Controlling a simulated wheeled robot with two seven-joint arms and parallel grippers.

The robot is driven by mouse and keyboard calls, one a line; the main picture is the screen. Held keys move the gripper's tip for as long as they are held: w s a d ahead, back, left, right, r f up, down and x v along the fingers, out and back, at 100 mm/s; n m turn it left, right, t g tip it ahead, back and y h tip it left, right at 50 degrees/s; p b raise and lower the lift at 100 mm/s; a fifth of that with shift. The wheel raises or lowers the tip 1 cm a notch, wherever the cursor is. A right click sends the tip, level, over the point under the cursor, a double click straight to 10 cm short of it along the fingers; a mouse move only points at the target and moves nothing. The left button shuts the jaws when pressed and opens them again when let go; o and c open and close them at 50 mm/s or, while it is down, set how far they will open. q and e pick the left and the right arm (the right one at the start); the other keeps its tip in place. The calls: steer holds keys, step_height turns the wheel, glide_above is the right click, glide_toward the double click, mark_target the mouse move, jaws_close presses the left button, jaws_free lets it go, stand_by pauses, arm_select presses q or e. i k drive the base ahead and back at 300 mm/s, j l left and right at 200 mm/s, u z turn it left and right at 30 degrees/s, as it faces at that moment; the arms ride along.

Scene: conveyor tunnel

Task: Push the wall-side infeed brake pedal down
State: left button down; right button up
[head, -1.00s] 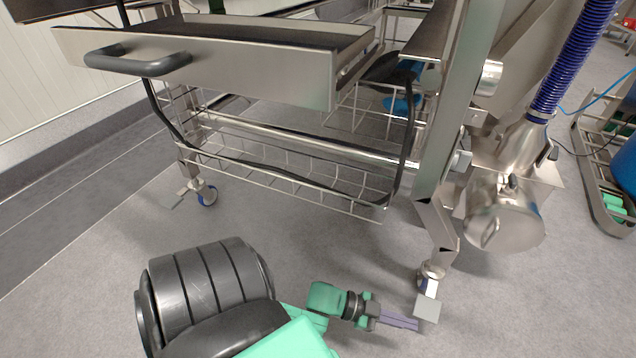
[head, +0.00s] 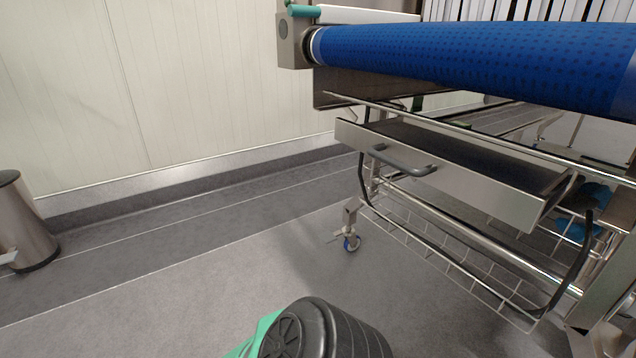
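Neither of my grippers is in view. Only a black and green part of my own arm shows at the bottom, well in front of the caster and apart from it.
A blue conveyor belt (head: 480,58) runs above the frame. A drawer-like tray (head: 470,190) with a dark handle (head: 402,163) and a wire basket (head: 450,255) overhang the floor right of the caster. A steel bin (head: 22,225) stands far left. Floor left of the caster is clear.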

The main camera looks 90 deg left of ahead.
mark_target(327, 237)
steer(key=u, duration=2.7)
